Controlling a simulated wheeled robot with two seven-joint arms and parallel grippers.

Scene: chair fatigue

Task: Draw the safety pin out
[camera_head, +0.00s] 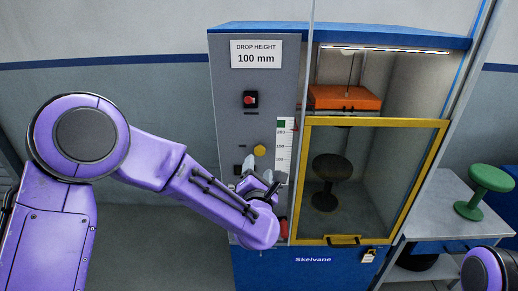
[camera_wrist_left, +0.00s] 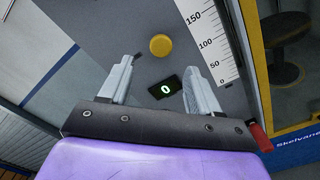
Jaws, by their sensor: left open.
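No safety pin is clearly recognisable. A small red part (camera_head: 283,229) sits beside the lower left of the yellow door frame, partly hidden by my left arm; it also shows in the left wrist view (camera_wrist_left: 261,138), right of the gripper. I cannot tell if it is the pin. My left gripper (camera_head: 261,181) is open and empty in front of the grey control panel (camera_head: 228,110). In the left wrist view its fingers (camera_wrist_left: 158,68) stand apart, with a dark display reading 0 (camera_wrist_left: 165,89) between them and a yellow button (camera_wrist_left: 160,45) beyond.
An orange block (camera_head: 345,97) hangs inside the machine above a dark stool (camera_head: 327,181). A yellow-framed clear door (camera_head: 375,122) covers the lower chamber. A height scale (camera_head: 284,150) and red button (camera_head: 251,99) are on the panel. A green stool (camera_head: 489,180) stands on a side table.

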